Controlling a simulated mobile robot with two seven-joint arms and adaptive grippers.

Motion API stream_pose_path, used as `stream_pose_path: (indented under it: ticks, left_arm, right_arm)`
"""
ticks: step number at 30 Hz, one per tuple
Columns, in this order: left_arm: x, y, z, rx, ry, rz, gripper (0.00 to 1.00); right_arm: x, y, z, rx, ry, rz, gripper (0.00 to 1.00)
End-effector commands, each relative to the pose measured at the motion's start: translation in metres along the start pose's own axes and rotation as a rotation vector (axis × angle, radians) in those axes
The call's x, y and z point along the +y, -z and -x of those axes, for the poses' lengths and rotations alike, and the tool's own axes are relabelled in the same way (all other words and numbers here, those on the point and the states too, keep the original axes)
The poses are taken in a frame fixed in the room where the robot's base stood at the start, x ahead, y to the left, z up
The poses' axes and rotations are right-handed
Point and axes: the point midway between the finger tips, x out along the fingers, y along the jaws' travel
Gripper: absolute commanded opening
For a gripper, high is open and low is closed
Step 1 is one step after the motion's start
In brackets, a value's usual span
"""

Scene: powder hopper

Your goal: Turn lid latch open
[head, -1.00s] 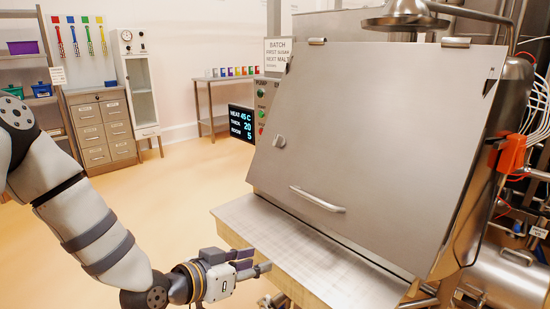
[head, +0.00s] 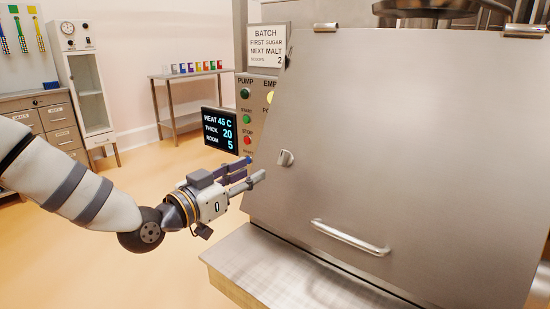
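The lid latch (head: 285,158) is a small metal knob near the left edge of the sloping steel lid (head: 400,150). The lid lies shut against the hopper front, with a bar handle (head: 349,237) lower down. My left gripper (head: 256,168) points right toward the latch and is a short way left of it in the picture. Its fingers are apart with nothing between them, and it does not appear to touch the latch. My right gripper is out of view.
A ledge (head: 262,268) juts out below the lid. Left of the lid is a panel with pump and start/stop buttons (head: 247,140), a sign (head: 267,46) and a dark display (head: 220,130). Cabinets and a table (head: 190,118) stand far back. Floor at left is clear.

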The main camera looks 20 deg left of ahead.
Motion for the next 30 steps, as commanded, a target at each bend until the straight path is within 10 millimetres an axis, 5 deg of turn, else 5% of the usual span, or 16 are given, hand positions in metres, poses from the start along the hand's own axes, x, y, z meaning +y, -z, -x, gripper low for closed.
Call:
stream_pose_path:
  ticks: [6, 12, 23, 27, 30]
  left_arm:
    - [0.001, -0.009, -0.057, -0.009, -0.002, 0.001, 0.33]
    - [0.001, -0.006, -0.094, -0.006, -0.001, 0.001, 0.33]
    - [0.001, -0.003, -0.104, -0.004, -0.001, 0.002, 0.33]
    - [0.001, -0.003, -0.104, -0.004, -0.001, 0.002, 0.04]
    - [0.001, -0.003, -0.104, -0.004, -0.001, 0.002, 0.00]
  right_arm:
    - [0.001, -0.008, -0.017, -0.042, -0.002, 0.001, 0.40]
    - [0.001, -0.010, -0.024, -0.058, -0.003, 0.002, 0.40]
    - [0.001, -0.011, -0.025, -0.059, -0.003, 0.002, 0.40]
    - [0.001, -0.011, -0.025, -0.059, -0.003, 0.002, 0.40]
    - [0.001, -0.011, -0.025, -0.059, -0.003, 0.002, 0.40]
